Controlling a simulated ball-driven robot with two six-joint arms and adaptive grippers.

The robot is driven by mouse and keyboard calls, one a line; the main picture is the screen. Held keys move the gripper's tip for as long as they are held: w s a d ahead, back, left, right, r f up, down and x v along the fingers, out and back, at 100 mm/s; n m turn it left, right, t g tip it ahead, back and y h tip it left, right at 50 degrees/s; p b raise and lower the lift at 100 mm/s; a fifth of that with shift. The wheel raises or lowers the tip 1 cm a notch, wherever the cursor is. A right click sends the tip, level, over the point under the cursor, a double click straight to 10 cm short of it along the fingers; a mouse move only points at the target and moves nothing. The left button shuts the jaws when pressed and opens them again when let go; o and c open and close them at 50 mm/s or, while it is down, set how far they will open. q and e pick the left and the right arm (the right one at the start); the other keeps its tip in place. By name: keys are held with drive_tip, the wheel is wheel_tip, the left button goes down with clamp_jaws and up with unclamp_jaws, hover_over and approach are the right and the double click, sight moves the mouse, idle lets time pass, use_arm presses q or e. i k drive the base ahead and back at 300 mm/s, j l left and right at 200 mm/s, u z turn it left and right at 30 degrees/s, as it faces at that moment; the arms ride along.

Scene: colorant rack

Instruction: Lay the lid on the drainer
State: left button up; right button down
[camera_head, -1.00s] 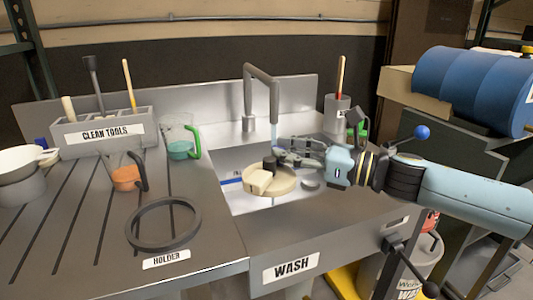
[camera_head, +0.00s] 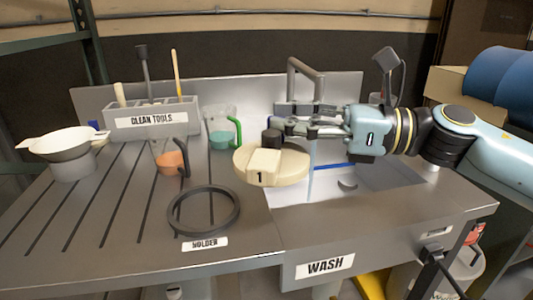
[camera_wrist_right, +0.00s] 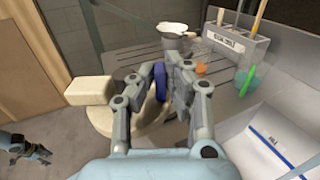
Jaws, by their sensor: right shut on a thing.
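The lid (camera_head: 290,172) is a round cream disc with a dark knob (camera_head: 271,137) and a block marked 1 on top. My right gripper (camera_head: 277,128) is shut on the knob and holds the lid in the air over the left edge of the wash basin. In the right wrist view the lid (camera_wrist_right: 104,118) shows partly behind the fingers. The drainer (camera_head: 110,215) is the grooved grey steel surface on the left, with bare room at its front. A gripper-like part of my left arm (camera_wrist_right: 18,150) shows small in the right wrist view, its jaws unclear.
A dark ring (camera_head: 176,230) labelled holder lies on the drainer's right front. An orange cup (camera_head: 170,163), a green-handled jug (camera_head: 221,138) and a cream pan (camera_head: 62,143) stand farther back. The clean tools rack (camera_head: 150,124) is behind them. The faucet (camera_head: 318,80) stands behind the basin.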

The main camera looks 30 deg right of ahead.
sight(110, 195)
drive_tip(key=i+j+z, duration=0.25)
drive_tip(key=j, duration=0.55)
drive_tip(key=j+z, duration=0.25)
drive_tip(key=j, duration=0.55)
drive_tip(key=i+j+z, duration=0.2)
drive_tip(key=j, duration=0.7)
drive_tip(key=k+l, duration=0.05)
drive_tip(key=k, duration=0.05)
